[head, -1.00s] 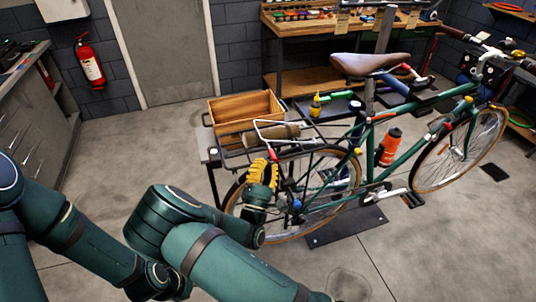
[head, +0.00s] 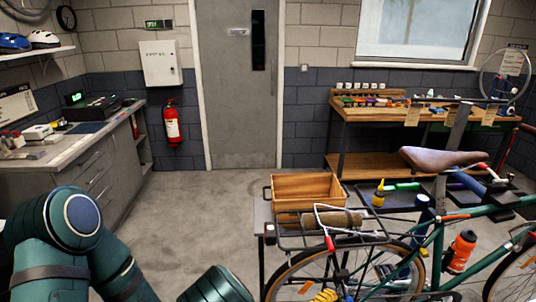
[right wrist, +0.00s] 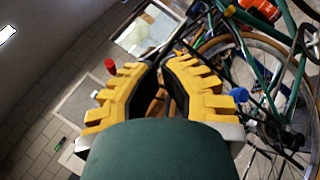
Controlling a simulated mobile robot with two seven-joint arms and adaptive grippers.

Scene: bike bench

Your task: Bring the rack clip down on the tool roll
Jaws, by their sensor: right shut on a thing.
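The rack clip (head: 318,216) is a pale wire loop on the bicycle's rear rack. It slants above the tool roll (head: 346,219), a brown bundle lying on the rack; I cannot tell whether they touch. A red tip (head: 330,243) shows at the near side of the rack. My right gripper (head: 325,295), with yellow ridged fingers, is at the bottom edge, below that tip and mostly cut off. In the right wrist view its fingers (right wrist: 165,67) curve close together; what they hold cannot be made out. My left gripper is out of view.
An open wooden crate (head: 300,205) stands just behind the rack. The green bicycle (head: 432,240) extends right, with its saddle (head: 440,158) and an orange bottle (head: 461,250). A workbench (head: 400,112) is behind. Bare floor lies left of the crate.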

